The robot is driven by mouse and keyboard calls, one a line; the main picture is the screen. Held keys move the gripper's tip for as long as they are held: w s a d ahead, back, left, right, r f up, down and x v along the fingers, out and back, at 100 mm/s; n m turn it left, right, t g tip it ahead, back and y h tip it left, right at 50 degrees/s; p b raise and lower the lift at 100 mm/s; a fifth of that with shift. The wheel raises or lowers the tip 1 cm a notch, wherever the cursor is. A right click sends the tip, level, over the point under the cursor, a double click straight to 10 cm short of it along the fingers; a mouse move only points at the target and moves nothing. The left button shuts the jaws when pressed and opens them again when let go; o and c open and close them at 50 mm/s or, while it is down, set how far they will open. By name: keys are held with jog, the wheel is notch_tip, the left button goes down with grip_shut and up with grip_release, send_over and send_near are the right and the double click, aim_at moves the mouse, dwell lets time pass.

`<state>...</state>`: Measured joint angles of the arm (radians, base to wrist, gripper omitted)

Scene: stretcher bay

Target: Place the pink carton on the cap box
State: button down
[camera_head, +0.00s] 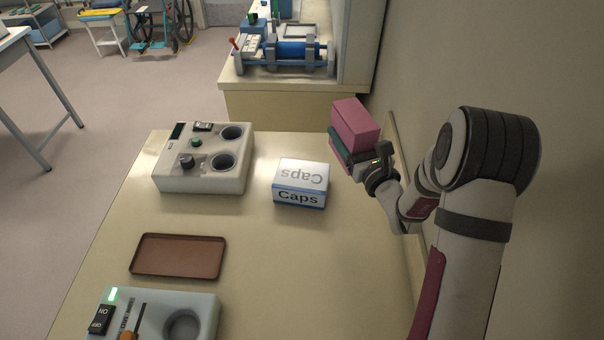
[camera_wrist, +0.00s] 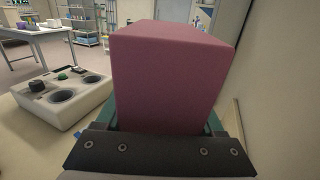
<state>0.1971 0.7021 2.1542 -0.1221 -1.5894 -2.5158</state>
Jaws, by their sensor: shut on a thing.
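The pink carton (camera_head: 355,121) is held by my gripper (camera_head: 343,150) at the right of the table, to the right of the cap box and apart from it. My gripper is shut on the carton, with a green finger showing across its side. In the wrist view the pink carton (camera_wrist: 170,80) fills the middle, and parts of my gripper (camera_wrist: 165,125) show at its lower edges. The cap box (camera_head: 301,183), white and blue and marked "Caps", lies on the table with a bare top.
A grey device with two round wells (camera_head: 208,158) stands left of the cap box. A brown tray (camera_head: 178,256) and another device with a round well (camera_head: 160,318) lie nearer. The wall is close on the right. Bare table (camera_head: 290,260) lies in front of the cap box.

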jog(key=w+a+f, duration=0.1)
jog(key=a+f, duration=0.1)
jog(key=a, duration=0.1)
jog(key=w+a+f, duration=0.1)
jog(key=a+f, duration=0.1)
jog(key=a, duration=0.2)
jog(key=w+a+f, duration=0.1)
jog(key=a+f, duration=0.2)
jog(key=shift+w+a, duration=0.25)
jog(key=shift+a, duration=0.15)
notch_tip(320, 180, down, 3)
jog(key=shift+a+f, duration=0.1)
jog(key=shift+f, duration=0.3)
grip_release()
jog(key=shift+f, duration=0.15)
jog(key=v, duration=1.2)
